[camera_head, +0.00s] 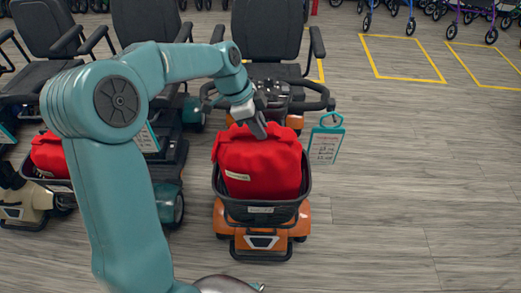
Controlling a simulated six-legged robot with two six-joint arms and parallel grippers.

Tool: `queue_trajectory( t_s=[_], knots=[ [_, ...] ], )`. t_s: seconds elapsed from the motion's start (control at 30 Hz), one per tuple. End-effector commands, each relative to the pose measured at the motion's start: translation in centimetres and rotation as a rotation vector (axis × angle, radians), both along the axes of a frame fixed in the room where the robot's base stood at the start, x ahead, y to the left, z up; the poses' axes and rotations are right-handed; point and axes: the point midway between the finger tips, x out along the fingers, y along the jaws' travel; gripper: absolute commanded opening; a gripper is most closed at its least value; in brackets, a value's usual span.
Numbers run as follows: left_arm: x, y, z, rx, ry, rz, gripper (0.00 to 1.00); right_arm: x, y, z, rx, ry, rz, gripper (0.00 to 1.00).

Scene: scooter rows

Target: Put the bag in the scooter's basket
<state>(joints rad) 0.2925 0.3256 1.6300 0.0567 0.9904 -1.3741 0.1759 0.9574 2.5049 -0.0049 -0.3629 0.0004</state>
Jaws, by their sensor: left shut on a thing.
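A red bag (262,168) sits in the black front basket (258,211) of an orange scooter (227,219), near the middle of the view. Its upper part stands above the basket rim. My left gripper (257,127) is at the top of the bag and shut on it. Its fingertips are partly hidden against the bag. My right gripper is not in view.
Another scooter on the left has a red bag (49,155) in its basket. Black scooter seats (266,30) stand behind. A teal-edged tag (325,145) hangs at the orange scooter's right handlebar. The floor (420,190) to the right is clear, with yellow marked boxes behind.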

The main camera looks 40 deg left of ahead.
Motion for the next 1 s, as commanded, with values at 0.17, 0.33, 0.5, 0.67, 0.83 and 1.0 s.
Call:
queue_trajectory(
  t_s=[0.17,0.33,0.5,0.67,0.83,1.0],
  knots=[
    [0.2,0.0,-3.3,0.0,-0.001,0.0,0.0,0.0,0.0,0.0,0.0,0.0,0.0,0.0],
    [0.3,0.0,-4.8,0.0,0.001,0.0,0.0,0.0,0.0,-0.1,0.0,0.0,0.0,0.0],
    [0.5,0.0,-7.5,-0.002,0.001,-0.001,0.0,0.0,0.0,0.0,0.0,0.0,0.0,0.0],
    [0.5,0.0,-8.3,0.0,-0.002,0.001,0.0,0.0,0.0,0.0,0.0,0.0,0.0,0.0],
    [0.5,0.0,-8.3,0.0,-0.002,0.0,0.0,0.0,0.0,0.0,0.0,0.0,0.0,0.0],
    [0.5,0.0,-8.5,0.001,-0.001,-0.001,0.39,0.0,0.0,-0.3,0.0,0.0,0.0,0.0]
  ],
)
